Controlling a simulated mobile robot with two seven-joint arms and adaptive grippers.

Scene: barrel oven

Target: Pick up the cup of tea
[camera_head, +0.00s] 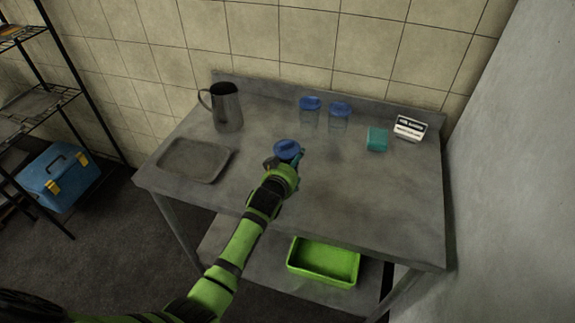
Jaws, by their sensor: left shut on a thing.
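A cup with a blue lid (286,148) is in the middle of the grey metal table (340,195). My left gripper (284,161) is shut on this cup; the arm comes in from the lower left. The gripper hides most of the cup's body, and I cannot tell whether the cup touches the table. Two similar clear cups with blue lids, a left one (309,113) and a right one (339,115), stand upright near the back of the table. My right gripper is not in view.
A metal pitcher (227,108) and a flat grey tray (194,160) are on the table's left. A teal block (377,139) and a small labelled box (409,127) are at the right. A green bin (323,262) sits on the lower shelf. The table's front right is clear.

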